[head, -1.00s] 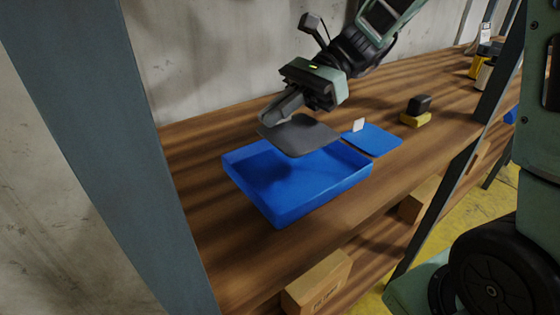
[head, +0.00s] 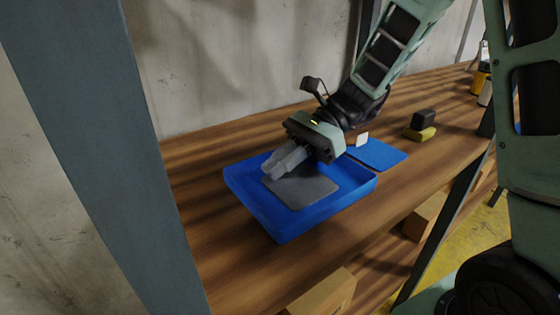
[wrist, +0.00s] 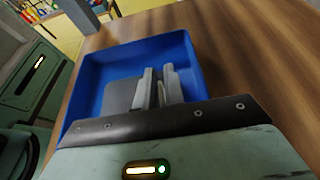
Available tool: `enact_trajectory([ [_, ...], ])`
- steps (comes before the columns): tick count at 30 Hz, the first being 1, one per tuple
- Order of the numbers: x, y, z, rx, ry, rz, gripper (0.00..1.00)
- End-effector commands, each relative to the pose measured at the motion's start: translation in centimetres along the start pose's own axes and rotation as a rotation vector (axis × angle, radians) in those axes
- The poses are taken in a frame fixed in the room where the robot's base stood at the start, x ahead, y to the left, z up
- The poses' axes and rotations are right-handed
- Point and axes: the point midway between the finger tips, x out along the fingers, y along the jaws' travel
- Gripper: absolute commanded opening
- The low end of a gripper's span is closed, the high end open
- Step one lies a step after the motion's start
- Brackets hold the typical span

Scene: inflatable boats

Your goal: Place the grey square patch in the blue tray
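The grey square patch (head: 302,187) is a thin, dark sheet with rounded corners. It is inside the blue tray (head: 312,218) and looks flat or nearly flat on its floor. My gripper (head: 270,172) points down into the tray at the patch's left edge. In the wrist view my gripper (wrist: 160,85) shows its two fingers slightly apart, with the patch (wrist: 120,95) beside the left finger. The fingers look parted rather than clamped on the patch. They hide part of its edge. The tray (wrist: 190,62) surrounds both in that view.
The wooden shelf (head: 215,235) carries the tray. A blue sheet (head: 385,155) with a small white piece (head: 362,139) lies right of the tray. A dark block (head: 424,118) and a yellow one (head: 418,134) sit farther right. A grey-blue upright (head: 95,150) stands at left.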

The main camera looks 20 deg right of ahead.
Motion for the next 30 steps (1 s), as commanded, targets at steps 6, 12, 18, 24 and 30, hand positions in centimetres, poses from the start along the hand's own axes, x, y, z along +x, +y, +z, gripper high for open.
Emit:
enact_trajectory([
  [6,0.0,0.0,0.0,0.000,0.000,0.000,0.25],
  [12,-0.3,0.0,0.3,0.000,0.001,-0.002,0.25],
  [18,-3.5,-0.1,0.4,0.001,0.001,-0.006,0.25],
  [24,-7.8,-0.1,0.3,-0.001,0.002,-0.005,0.25],
  [30,-10.9,-0.1,0.3,0.000,0.001,-0.003,0.25],
])
